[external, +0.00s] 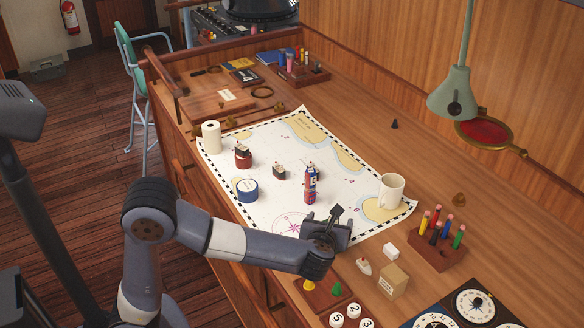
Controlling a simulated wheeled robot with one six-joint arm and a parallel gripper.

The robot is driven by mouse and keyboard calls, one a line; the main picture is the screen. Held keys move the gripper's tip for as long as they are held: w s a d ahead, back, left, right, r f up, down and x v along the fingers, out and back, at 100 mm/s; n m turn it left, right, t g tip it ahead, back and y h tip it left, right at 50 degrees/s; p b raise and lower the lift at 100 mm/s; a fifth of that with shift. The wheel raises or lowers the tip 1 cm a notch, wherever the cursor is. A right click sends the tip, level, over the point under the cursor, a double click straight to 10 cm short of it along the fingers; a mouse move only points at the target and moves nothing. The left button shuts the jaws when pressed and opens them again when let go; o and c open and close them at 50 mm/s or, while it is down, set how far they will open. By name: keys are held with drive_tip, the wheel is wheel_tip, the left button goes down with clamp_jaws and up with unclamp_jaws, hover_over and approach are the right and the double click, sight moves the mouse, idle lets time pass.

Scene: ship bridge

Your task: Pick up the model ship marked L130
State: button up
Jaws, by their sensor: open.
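Several small objects that may be model ships stand on and near the white sea chart (215,148). A taller red and blue one (310,186) stands near the chart's middle, just beyond my gripper. A small dark one (279,172) and a red and dark one (243,157) stand further left. A small white and red boat (364,267) lies off the chart, at the front right. No L130 marking is readable at this size. My gripper (328,222) is open over the chart's near edge, apart from the red and blue object as far as I can tell.
A pen block (437,246), a small carton (393,281) and a green lamp (453,92) are to the right. The wood behind the chart is mostly clear.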

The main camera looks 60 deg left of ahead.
wheel_tip(320, 180, up, 5)
drive_tip(key=s+a+f+n+g+h, duration=0.1)
drive_tip(key=a+f+n+g+h, duration=0.3)
drive_tip(key=a+n, duration=0.4)
drive_tip(key=s+a+f+n+g+h, duration=0.15)
drive_tip(key=a+f+n+h, duration=0.35)
drive_tip(key=a, duration=0.5)
drive_tip(key=s+a+r+n+t+p, duration=0.1)
drive_tip(key=a+r+n+t, duration=0.5)
drive_tip(key=a, duration=0.5)
drive_tip(key=s+a+r+n+t, duration=0.15)
drive_tip(key=a+r+n, duration=0.25)
drive_tip(key=a+n, duration=0.6)
drive_tip(key=m, duration=0.2)
approach(280, 169)
drive_tip(key=shift+w+a+f+t+h+p, duration=0.35)
drive_tip(key=shift+w+f+p, duration=0.35)
drive_tip(key=shift+p, duration=0.2)
drive_tip(key=shift+p+x, duration=1.55)
drive_tip(key=shift+x, duration=1)
drive_tip(key=shift+w+d+f, duration=0.1)
drive_tip(key=shift+w+f, duration=0.2)
drive_tip(key=shift+w, duration=0.3)
